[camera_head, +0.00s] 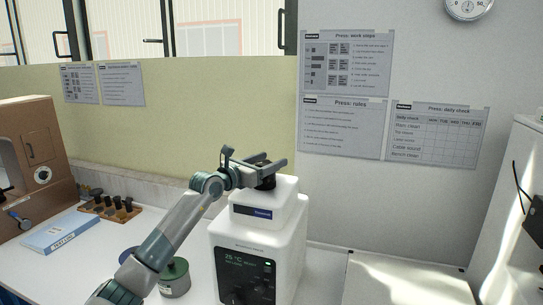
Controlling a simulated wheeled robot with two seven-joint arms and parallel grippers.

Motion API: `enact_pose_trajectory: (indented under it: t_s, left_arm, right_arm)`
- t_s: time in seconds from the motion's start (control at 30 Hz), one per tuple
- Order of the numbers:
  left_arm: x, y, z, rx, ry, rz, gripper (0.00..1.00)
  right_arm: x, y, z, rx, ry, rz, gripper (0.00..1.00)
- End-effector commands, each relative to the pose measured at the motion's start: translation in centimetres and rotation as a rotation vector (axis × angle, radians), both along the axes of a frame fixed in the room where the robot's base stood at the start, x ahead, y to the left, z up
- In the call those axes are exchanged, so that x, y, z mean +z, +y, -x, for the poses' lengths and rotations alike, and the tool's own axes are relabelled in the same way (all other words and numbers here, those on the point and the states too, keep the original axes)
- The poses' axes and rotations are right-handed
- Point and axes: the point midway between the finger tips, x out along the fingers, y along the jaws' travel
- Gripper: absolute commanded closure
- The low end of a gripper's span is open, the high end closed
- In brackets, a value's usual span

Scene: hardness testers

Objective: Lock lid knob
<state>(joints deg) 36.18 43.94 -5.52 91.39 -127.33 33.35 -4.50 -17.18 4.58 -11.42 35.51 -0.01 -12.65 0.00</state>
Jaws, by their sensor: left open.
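A white press (256,232) with a dark display panel on its front stands on the white bench. On its stepped top is a dark round knob (266,183), partly covered by my gripper. My left gripper (276,164) reaches in from the left over the top of the press. Its grey fingers are open and point right, at the upper part of the knob. I cannot tell whether they touch it. My right gripper is out of view.
A green lidded pot (174,278) stands left of the press, partly behind my arm. Farther left are a wooden block with several dark pieces (110,208), a blue-and-white booklet (62,231) and a brown machine (35,160).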

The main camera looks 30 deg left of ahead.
Motion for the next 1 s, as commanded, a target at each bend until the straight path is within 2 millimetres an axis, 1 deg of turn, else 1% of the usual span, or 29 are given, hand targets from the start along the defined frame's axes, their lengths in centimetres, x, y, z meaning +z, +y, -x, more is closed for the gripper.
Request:
enact_pose_trajectory:
  t_s: [0.1,0.2,0.5,0.67,0.7,1.0]
  left_arm:
    - [0.13,-0.15,-0.89,0.0,0.0,0.001,0.41]
    - [0.08,-0.19,-1.23,0.0,-0.001,0.0,0.41]
    - [0.01,-0.21,-1.31,0.0,-0.001,-0.001,0.41]
    - [0.01,-0.21,-1.3,0.0,-0.001,-0.001,0.79]
    - [0.01,-0.21,-1.3,0.0,-0.001,-0.001,0.82]
    - [-0.07,-0.19,-1.3,-0.007,-0.001,-0.001,0.82]
  right_arm:
    - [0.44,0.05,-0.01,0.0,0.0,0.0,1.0]
    - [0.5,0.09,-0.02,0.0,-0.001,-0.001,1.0]
    - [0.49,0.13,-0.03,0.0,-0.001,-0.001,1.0]
    - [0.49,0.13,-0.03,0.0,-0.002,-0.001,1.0]
    - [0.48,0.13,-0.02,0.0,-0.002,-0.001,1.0]
    - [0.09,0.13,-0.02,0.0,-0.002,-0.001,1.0]
